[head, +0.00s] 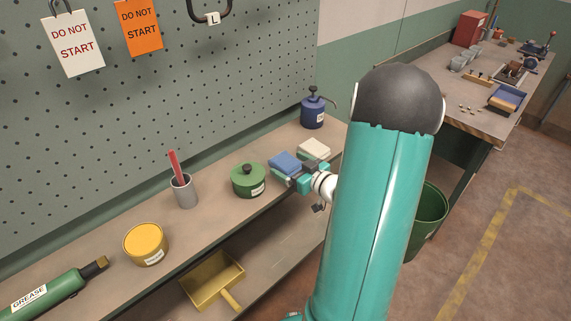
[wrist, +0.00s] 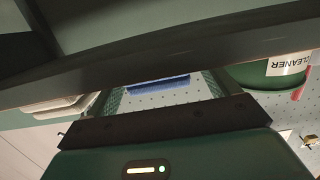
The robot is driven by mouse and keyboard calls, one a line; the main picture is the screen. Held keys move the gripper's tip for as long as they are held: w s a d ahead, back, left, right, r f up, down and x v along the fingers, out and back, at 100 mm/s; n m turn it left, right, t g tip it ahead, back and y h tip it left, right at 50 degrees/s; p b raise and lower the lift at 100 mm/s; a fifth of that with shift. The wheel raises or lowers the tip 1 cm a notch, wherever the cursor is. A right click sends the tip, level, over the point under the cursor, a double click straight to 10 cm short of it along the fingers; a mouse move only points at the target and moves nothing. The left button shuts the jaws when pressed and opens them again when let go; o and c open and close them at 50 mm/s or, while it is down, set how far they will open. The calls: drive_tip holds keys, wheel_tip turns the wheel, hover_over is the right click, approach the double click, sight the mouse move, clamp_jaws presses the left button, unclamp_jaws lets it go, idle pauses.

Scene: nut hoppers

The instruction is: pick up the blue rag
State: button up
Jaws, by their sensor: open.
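The blue rag (head: 284,161) lies folded on the shelf between the green lidded pot and a pale rag. In the wrist view only a thin strip of the blue rag (wrist: 158,84) shows, ahead of the gripper's body. My gripper (head: 300,174) is open at the shelf's front edge, right beside the rag's near right side in the head view. The gripper overlaps part of the rag's near side, and I cannot tell whether they touch.
The pale folded rag (head: 314,148) lies just behind the gripper. The green pot (head: 248,180) stands left of the blue rag; a blue pump can (head: 313,108) stands farther back. A grey cup (head: 184,192) and yellow tin (head: 146,245) are farther left. A pegboard (head: 230,90) rises behind.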

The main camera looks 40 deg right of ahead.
drive_tip(key=w, duration=0.2)
drive_tip(key=shift+w+f, duration=0.2)
drive_tip(key=shift+w, duration=0.15)
drive_tip(key=c, duration=1.1)
drive_tip(key=shift+o, duration=0.2)
drive_tip(key=shift+r, duration=0.15)
